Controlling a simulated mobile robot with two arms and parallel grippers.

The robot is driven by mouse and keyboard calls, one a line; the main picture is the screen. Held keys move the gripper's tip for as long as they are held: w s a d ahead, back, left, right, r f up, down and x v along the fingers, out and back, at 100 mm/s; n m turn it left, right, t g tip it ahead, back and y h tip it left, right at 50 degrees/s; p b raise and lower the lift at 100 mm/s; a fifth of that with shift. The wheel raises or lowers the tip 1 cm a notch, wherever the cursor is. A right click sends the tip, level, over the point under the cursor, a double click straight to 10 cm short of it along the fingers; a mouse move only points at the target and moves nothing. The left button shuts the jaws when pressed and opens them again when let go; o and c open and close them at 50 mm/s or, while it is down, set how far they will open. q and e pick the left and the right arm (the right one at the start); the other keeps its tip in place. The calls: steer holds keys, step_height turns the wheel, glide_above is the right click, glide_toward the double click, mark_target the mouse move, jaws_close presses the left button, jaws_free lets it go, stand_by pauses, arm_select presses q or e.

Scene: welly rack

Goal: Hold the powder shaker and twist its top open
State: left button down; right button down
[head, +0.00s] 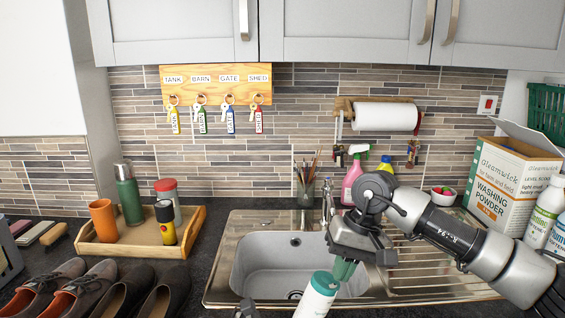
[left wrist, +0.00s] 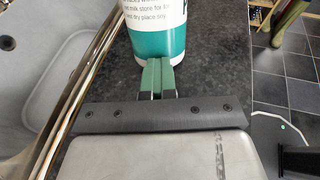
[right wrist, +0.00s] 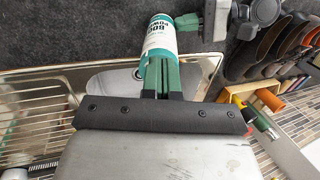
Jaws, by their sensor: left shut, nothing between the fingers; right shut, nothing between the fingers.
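The powder shaker (head: 312,304) is a white bottle with a dark teal top, standing on the worktop at the front of the sink. In the left wrist view its teal lower band (left wrist: 158,42) is just beyond the tips of my left gripper (left wrist: 158,64), which is shut and empty. In the right wrist view the shaker (right wrist: 158,40) lies just beyond my right gripper (right wrist: 162,66). My right gripper (head: 344,271) is shut and empty beside the shaker's top. Whether either gripper touches the shaker I cannot tell. The left gripper barely shows in the head view.
The steel sink (head: 262,270) lies behind the shaker, with its drainer at the right. A wooden tray (head: 190,240) with a flask, tumblers and a torch stands at the left, behind several shoes (head: 125,287). A washing powder box (head: 500,185) stands at the right.

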steer(key=shift+r, duration=0.25)
steer(key=shift+w, duration=0.1)
step_height(320, 180, up, 2)
steer(key=h, duration=0.1)
glide_above(325, 283)
steer(key=s+a, duration=0.2)
steer(key=a, duration=0.1)
steer(key=x, duration=0.6)
steer(key=shift+w+d+f, duration=0.15)
steer(key=shift+w+d, duration=0.05)
steer(key=shift+d, duration=0.1)
steer(key=shift+f, duration=0.15)
steer(key=shift+s, duration=0.1)
